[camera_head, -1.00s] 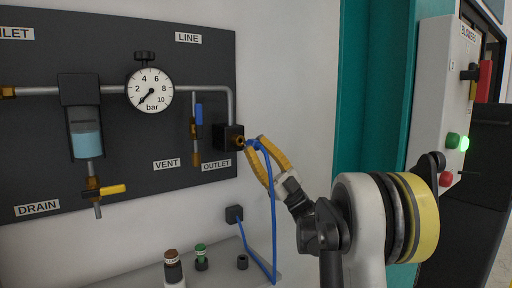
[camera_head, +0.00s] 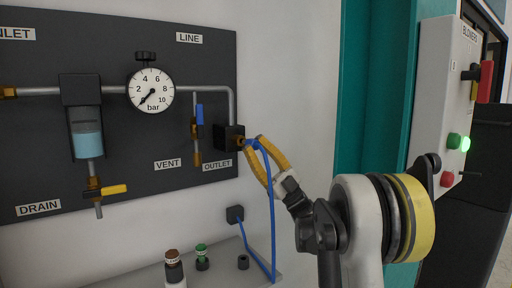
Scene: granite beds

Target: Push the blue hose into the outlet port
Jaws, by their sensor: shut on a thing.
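The outlet port is a brass fitting (camera_head: 240,143) on a black block (camera_head: 223,137) at the right edge of the dark panel, above the OUTLET label (camera_head: 217,164). The blue hose (camera_head: 273,215) rises in a loop from a black wall block (camera_head: 235,214) to my gripper. My gripper (camera_head: 250,142), with yellow fingers, is shut on the hose near its upper end, right at the port. The hose end meets or nearly meets the brass fitting; the fingers partly hide it, so I cannot tell how deep it sits.
The panel holds a gauge (camera_head: 151,90), a blue-handled vent valve (camera_head: 199,114), a bowl filter (camera_head: 86,132) and a yellow drain handle (camera_head: 111,190). Small bottles (camera_head: 173,266) and a black cap (camera_head: 243,262) stand on the shelf below. A control box (camera_head: 436,100) is at right.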

